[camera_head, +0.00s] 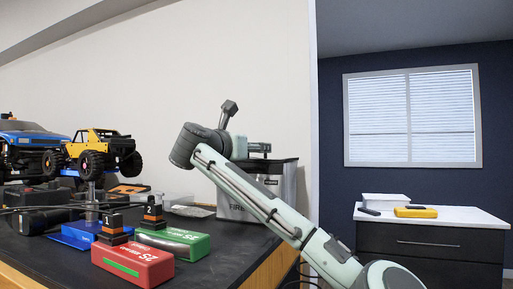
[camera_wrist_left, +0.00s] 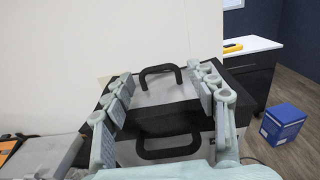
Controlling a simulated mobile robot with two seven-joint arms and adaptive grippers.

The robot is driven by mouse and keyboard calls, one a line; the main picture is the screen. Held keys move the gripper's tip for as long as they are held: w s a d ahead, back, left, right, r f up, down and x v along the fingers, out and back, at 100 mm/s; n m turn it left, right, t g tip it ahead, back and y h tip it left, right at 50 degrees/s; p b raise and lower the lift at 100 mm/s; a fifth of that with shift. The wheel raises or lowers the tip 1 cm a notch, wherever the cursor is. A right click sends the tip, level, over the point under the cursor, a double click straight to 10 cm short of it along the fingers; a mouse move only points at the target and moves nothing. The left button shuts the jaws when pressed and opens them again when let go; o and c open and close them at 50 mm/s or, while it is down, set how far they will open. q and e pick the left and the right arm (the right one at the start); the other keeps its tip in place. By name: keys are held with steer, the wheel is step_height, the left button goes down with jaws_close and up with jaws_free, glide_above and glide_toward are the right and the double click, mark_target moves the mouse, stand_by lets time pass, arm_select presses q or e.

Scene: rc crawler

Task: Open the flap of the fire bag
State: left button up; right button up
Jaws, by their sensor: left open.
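The fire bag (camera_head: 284,185) is a silver-grey box with black trim and "FIRE" lettering, upright at the far end of the bench against the wall. My arm crosses in front of it and hides part of its front. In the left wrist view the bag (camera_wrist_left: 178,95) shows from above, with a black handle loop at the back and another at the front. Its flap looks closed. My left gripper (camera_head: 259,148) is at the top of the bag. In the wrist view its fingers (camera_wrist_left: 163,82) are spread, empty, to either side of the handles; contact is unclear. My right gripper is out of view.
The dark bench (camera_head: 215,260) holds a red battery pack (camera_head: 132,263), a green one (camera_head: 175,243), a yellow crawler (camera_head: 100,150) and a blue truck (camera_head: 30,143) at left. A white-topped cabinet (camera_head: 430,240) stands at right. A blue box (camera_wrist_left: 283,123) is on the floor.

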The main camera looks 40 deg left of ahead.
arm_select(q)
steer(key=shift+x, duration=2.1)
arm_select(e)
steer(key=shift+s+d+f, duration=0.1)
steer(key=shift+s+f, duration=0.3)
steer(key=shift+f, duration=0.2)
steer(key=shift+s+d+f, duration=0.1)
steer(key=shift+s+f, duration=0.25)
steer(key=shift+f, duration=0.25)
arm_select(q)
jaws_close()
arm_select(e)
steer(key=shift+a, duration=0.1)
